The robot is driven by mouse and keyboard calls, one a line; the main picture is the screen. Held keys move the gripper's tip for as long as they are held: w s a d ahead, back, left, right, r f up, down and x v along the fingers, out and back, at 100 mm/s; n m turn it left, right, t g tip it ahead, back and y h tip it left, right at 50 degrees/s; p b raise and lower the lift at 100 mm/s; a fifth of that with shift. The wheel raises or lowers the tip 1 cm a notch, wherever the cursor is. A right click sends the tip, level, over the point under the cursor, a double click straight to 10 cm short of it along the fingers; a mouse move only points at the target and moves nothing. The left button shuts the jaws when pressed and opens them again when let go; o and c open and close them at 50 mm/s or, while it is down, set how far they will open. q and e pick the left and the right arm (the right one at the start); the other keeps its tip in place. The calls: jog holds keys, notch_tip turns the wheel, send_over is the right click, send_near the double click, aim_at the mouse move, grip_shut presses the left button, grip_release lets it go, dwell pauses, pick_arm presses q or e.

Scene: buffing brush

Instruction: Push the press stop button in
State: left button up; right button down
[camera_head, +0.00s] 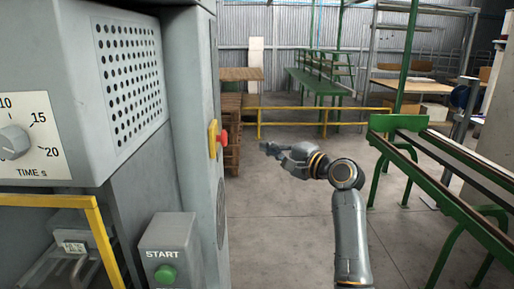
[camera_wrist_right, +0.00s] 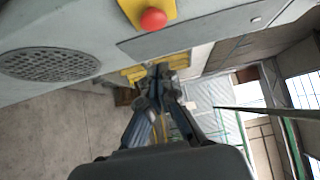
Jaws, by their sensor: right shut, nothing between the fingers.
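The red stop button (camera_head: 222,137) sticks out from a yellow plate (camera_head: 212,139) on the side of the grey press. In the head view my right gripper (camera_head: 266,147) is to the right of the button, with its shut, empty fingertips pointing left and a visible gap between them. In the right wrist view the red button (camera_wrist_right: 153,19) is at the top, on its yellow plate (camera_wrist_right: 131,8), and the shut fingers (camera_wrist_right: 160,72) show below it. My left gripper is not in view.
A green start button (camera_head: 165,274) is on a grey box at the front of the press. A yellow guard bar (camera_head: 50,200) is at lower left. A green-framed conveyor (camera_head: 420,175) stands at right. Floor between press and conveyor is clear apart from my arm.

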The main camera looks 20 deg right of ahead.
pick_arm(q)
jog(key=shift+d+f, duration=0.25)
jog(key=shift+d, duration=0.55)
pick_arm(e)
jog(key=v, duration=0.2)
jog(key=shift+s+d, duration=0.2)
jog(key=shift+d, duration=0.05)
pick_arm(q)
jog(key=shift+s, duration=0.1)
